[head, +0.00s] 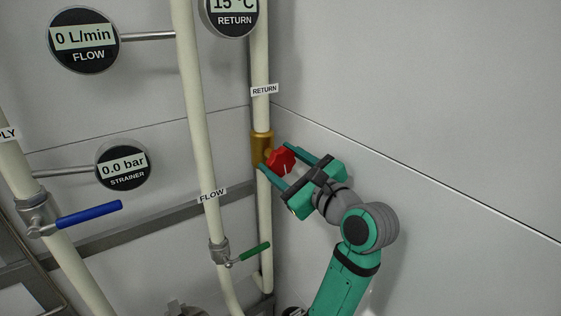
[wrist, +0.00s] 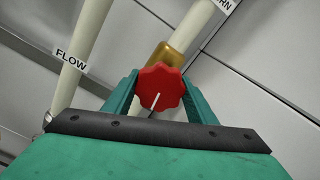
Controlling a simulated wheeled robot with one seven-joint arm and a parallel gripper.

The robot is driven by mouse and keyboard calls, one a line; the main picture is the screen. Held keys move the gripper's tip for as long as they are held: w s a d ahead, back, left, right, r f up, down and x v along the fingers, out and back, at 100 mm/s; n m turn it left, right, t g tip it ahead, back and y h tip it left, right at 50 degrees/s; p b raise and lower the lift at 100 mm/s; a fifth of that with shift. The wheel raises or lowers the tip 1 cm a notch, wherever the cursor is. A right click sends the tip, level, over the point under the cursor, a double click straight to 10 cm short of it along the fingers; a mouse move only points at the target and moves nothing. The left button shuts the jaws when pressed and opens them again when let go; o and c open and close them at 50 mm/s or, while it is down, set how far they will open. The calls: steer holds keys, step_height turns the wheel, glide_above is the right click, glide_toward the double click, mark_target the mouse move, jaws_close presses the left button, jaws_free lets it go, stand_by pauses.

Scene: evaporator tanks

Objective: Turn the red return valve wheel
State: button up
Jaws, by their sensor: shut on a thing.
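The red return valve wheel (head: 281,159) sits on the brass valve body (head: 262,148) of the return pipe (head: 261,112). My gripper (head: 277,160) reaches it from the lower right, with its teal fingers on either side of the wheel. In the wrist view the lobed red wheel (wrist: 158,90) lies between the two fingers (wrist: 160,95), which are shut on its rim. A white pointer line on its face runs from near the centre toward the lower left. The brass body (wrist: 166,55) shows behind the wheel.
The flow pipe (head: 200,140) with a green lever (head: 248,254) stands left of the return pipe. A blue lever (head: 89,214) is on the supply pipe farther left. Gauges read 0 L/min (head: 84,40), 0.0 bar (head: 123,165) and 15 °C (head: 232,10). Bare wall lies at right.

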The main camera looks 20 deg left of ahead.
steer(key=m, duration=0.4)
steer(key=shift+f+m, duration=0.1)
steer(key=shift+m, duration=0.2)
steer(key=m, duration=0.3)
steer(key=shift+a+m, duration=0.15)
steer(key=shift+m, duration=0.15)
steer(key=m, duration=0.3)
steer(key=shift+m, duration=1.2)
steer(key=o, duration=1.1)
steer(key=shift+c, duration=0.2)
steer(key=shift+d, duration=0.2)
